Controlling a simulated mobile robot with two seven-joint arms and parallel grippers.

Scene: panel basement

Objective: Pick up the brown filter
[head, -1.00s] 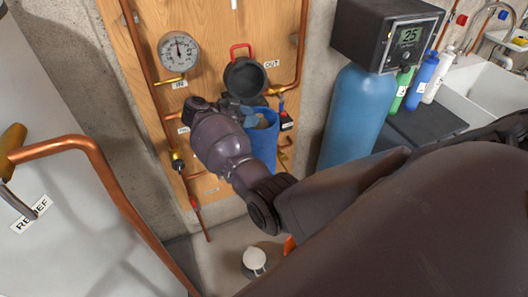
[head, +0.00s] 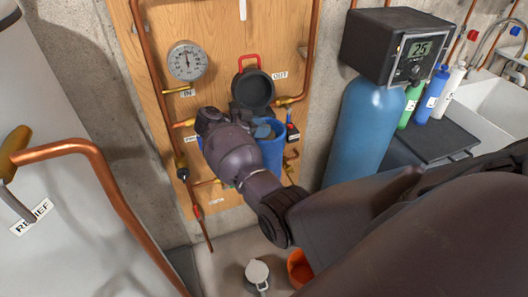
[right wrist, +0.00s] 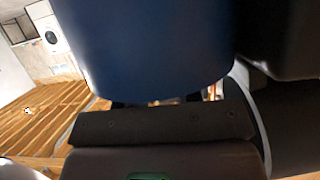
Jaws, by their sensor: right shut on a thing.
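A blue filter housing (head: 274,160) stands open against the wooden panel. A small tan-brown patch, apparently the brown filter (head: 263,131), shows at its mouth; the rest is hidden. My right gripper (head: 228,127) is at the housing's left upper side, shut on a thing. Its fingertips and the contact are hidden behind my wrist, so the grasp on the filter is not directly seen. In the right wrist view the blue housing (right wrist: 145,45) fills the upper middle, right in front of the gripper base, and covers the fingers. My left gripper is not in view.
A black lid (head: 253,90) with a red handle is above the housing. Copper pipes and a gauge (head: 187,61) are on the panel. A blue tank (head: 362,120) stands right. An orange bucket (head: 300,268) and a white-topped container (head: 257,272) are on the floor below.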

